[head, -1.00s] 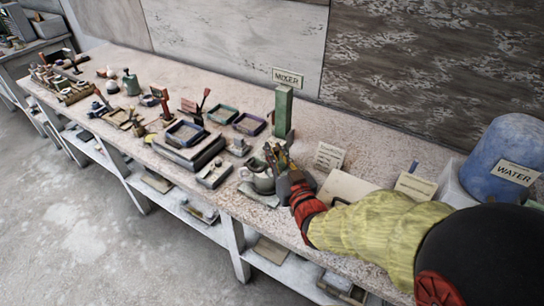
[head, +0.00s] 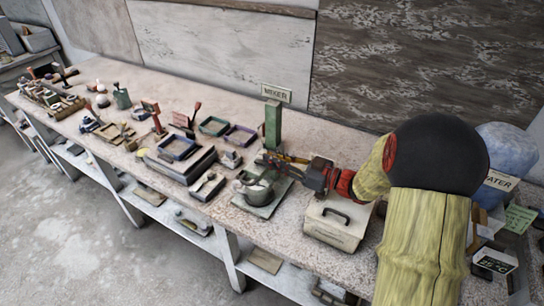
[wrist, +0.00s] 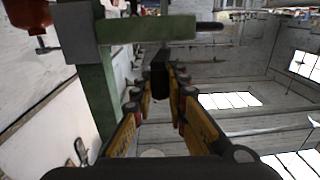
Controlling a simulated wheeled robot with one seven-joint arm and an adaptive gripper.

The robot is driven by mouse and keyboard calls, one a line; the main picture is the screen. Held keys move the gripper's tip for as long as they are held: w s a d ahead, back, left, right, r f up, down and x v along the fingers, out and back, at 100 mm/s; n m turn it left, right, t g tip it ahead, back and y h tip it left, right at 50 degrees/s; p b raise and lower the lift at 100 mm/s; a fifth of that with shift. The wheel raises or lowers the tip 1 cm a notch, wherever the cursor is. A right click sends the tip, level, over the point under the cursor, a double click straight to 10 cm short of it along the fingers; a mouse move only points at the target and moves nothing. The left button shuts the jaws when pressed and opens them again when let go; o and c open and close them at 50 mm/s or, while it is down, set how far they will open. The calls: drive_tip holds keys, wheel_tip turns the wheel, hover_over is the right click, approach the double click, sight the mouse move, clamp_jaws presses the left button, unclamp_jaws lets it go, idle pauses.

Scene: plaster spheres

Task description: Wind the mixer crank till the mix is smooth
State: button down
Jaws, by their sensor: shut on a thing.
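The mixer has a green post (head: 273,124) on a flat green base plate, with a grey mixing pot (head: 256,188) at its foot. The green post and a green cross arm (wrist: 150,29) also show in the wrist view. My gripper (head: 268,160) reaches in from the right, just above the pot. In the wrist view its yellow fingers (wrist: 160,88) are closed on a dark upright grip, which looks like the crank handle (wrist: 161,70). The rest of the crank is mostly hidden. The mix inside the pot cannot be made out.
A MIXER sign (head: 277,93) stands behind the post. A pale box with a dark handle (head: 335,224) sits right of the pot, below my arm. Trays (head: 177,147) and tools crowd the bench to the left.

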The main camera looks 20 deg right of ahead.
drive_tip(key=shift+w+d+r+n+g+y+p, duration=0.1)
drive_tip(key=shift+w+d+n+g+y+p, duration=0.15)
drive_tip(key=shift+n+g+y+p, duration=0.45)
drive_tip(key=shift+w+d+n+g+y+p, duration=0.15)
drive_tip(key=shift+w+n+g+y+p, duration=0.3)
drive_tip(key=shift+n+g+y, duration=0.45)
drive_tip(key=shift+w+d+r+n+g+y+p, duration=0.1)
drive_tip(key=shift+w+d+n+g+y+p, duration=0.15)
drive_tip(key=shift+n+g+y+p, duration=0.55)
drive_tip(key=shift+f+g, duration=0.1)
drive_tip(key=shift+g, duration=0.3)
drive_tip(key=c, duration=1.8)
unclamp_jaws()
drive_tip(key=shift+o, duration=0.2)
drive_tip(key=v, duration=1.2)
drive_tip(key=shift+a, duration=0.1)
